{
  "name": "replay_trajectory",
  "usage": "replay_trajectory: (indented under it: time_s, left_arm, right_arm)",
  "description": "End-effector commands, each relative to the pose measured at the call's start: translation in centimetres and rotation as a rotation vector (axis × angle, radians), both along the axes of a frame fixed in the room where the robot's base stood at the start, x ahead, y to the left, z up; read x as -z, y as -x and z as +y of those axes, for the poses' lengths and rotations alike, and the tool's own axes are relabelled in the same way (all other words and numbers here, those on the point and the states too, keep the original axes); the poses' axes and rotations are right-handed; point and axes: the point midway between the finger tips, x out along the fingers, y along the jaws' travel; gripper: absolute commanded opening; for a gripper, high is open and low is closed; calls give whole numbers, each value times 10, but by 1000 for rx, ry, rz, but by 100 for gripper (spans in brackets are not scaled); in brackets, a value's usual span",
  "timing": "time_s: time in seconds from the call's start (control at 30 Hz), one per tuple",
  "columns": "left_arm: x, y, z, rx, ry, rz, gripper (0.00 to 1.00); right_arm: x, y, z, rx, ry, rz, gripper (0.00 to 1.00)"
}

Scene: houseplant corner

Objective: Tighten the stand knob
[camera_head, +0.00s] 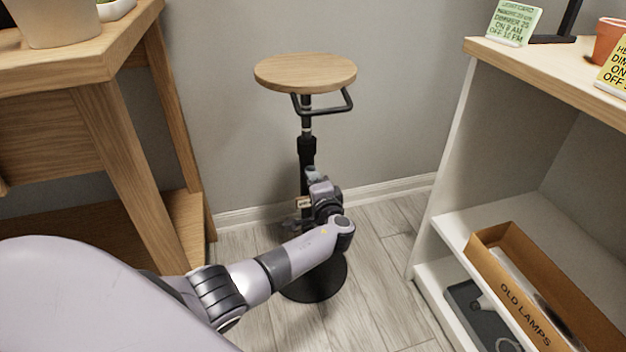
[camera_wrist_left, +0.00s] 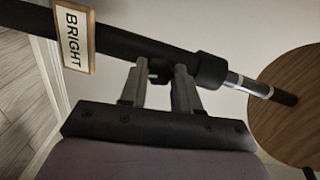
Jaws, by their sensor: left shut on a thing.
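The stand has a round wooden top (camera_head: 305,73), a black post (camera_head: 306,155) and a round black base (camera_head: 315,284). In the left wrist view, its post (camera_wrist_left: 125,42) runs across the picture, with a thicker collar (camera_wrist_left: 208,70) beside the fingers. My left gripper (camera_head: 311,178) is at the post, below the collar. In the left wrist view, my left gripper (camera_wrist_left: 160,82) is shut on the small dark stand knob (camera_wrist_left: 159,69), which is partly hidden between the fingers. The knob is hidden in the head view. My right gripper is not in view.
A "BRIGHT" label (camera_wrist_left: 73,37) is on the post. A bent black handle (camera_head: 325,108) hangs under the top. A wooden table (camera_head: 105,110) stands left; a white shelf (camera_head: 440,180) with an "OLD LAMPS" box (camera_head: 530,312) stands right. The wall is close behind.

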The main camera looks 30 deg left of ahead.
Motion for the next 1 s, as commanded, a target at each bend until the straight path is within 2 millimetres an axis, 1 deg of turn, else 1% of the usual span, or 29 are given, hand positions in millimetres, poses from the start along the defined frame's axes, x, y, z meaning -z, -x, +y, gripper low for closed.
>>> replay_trajectory:
  time_s: [0.33,0.67,1.0]
  left_arm:
    - [-2,-1,0,0,-216,249,1]
    - [-2,-2,0,0,-418,486,1]
    - [-2,-2,0,-1,-626,730,1]
  right_arm:
    - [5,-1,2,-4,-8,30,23]
    - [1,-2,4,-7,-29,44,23]
    - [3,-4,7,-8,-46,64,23]
